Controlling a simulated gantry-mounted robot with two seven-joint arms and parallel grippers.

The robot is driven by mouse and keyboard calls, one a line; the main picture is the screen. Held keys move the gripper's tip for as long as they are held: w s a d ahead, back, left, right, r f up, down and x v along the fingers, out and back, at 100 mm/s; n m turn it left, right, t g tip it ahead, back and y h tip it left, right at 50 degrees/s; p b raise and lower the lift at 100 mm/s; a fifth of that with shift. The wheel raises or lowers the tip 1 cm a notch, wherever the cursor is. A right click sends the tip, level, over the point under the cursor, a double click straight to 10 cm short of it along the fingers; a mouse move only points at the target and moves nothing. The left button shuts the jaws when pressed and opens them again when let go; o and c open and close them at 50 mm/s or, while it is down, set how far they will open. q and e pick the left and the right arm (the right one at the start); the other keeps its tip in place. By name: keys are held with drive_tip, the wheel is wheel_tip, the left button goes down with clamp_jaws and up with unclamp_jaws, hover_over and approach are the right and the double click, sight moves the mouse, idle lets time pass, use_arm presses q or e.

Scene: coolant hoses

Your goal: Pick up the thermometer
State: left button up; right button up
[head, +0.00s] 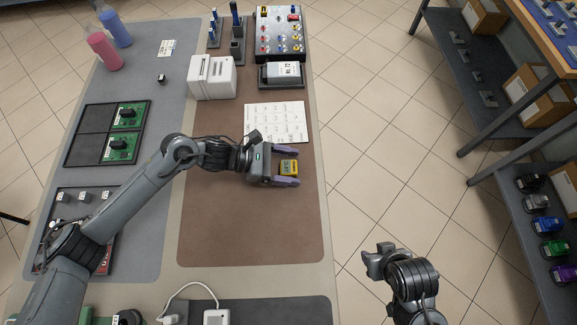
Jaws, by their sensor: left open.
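A small yellow device with a grey face (289,167), which looks like the thermometer, lies on the brown mat near the table's right edge. My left gripper (288,168) is open, with one finger on the far side of the device and one on the near side. The device sits between the fingers, and I see a gap around it; any contact is too small to tell. My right gripper (379,261) is over the floor to the right of the table, far from the device. Its finger opening is not clear.
A white printed sheet (275,122) lies just beyond the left gripper. A white box-shaped machine (211,77) and a panel with connectors (280,33) stand farther back. The brown mat (250,225) is clear toward the front. A white device with a cable (216,317) sits at the front edge.

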use_arm(q)
drive_tip(key=shift+c, duration=0.2)
drive_tip(key=c, duration=0.9)
drive_tip(key=shift+c, duration=0.6)
drive_tip(key=shift+r, duration=0.1)
